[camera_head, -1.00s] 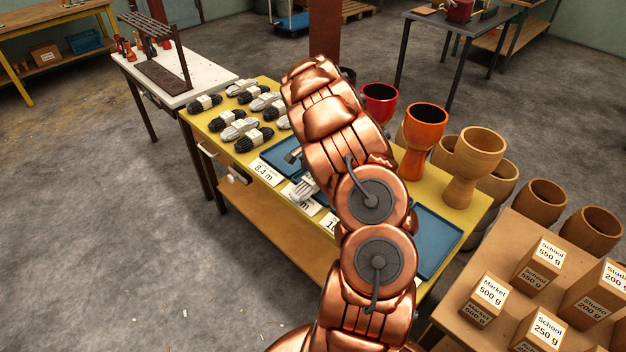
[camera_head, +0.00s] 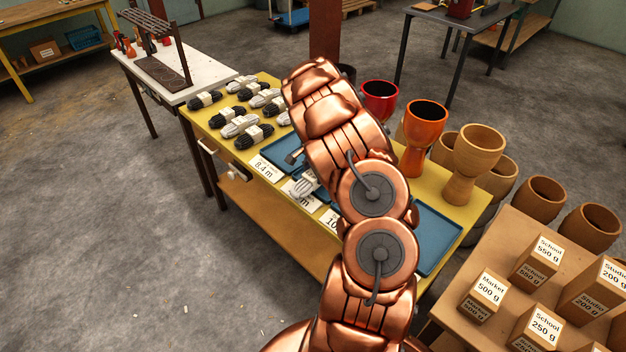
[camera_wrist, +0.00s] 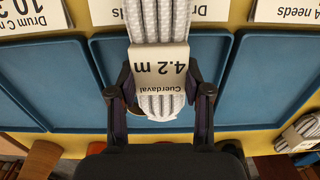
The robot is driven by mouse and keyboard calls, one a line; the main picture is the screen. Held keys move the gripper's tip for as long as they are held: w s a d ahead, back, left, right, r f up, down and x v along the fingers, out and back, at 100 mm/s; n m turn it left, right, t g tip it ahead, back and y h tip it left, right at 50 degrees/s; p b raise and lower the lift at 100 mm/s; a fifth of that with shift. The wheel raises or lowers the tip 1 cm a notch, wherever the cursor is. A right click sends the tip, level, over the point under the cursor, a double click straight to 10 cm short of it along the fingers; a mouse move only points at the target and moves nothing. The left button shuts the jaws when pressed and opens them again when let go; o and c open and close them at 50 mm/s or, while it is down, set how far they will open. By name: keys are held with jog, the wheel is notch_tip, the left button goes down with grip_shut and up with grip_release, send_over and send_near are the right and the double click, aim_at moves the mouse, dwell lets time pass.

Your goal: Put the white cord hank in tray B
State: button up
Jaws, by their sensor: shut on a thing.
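The white cord hank (camera_wrist: 158,104), with a paper band reading "Cuerdaval 4.2 m", is between the fingers of my gripper (camera_wrist: 160,103). In the wrist view it lies over the middle blue tray (camera_wrist: 110,80) and its card (camera_wrist: 205,10). The neighbouring cards read "Drum C" and "A needs", so the middle tray is tray B. I cannot tell whether the hank touches the tray. In the head view the hank (camera_head: 307,184) shows beside my arm, which hides most of tray B.
Tray A (camera_wrist: 285,85) and tray C (camera_wrist: 35,90) flank the middle tray. Several black and white hanks (camera_head: 240,126) lie on the yellow table's far left part. An orange goblet drum (camera_head: 424,125), a red one (camera_head: 380,98) and a wooden one (camera_head: 477,160) stand behind the trays.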

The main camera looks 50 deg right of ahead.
jog(key=shift+c, duration=0.5)
jog(key=shift+r, duration=0.15)
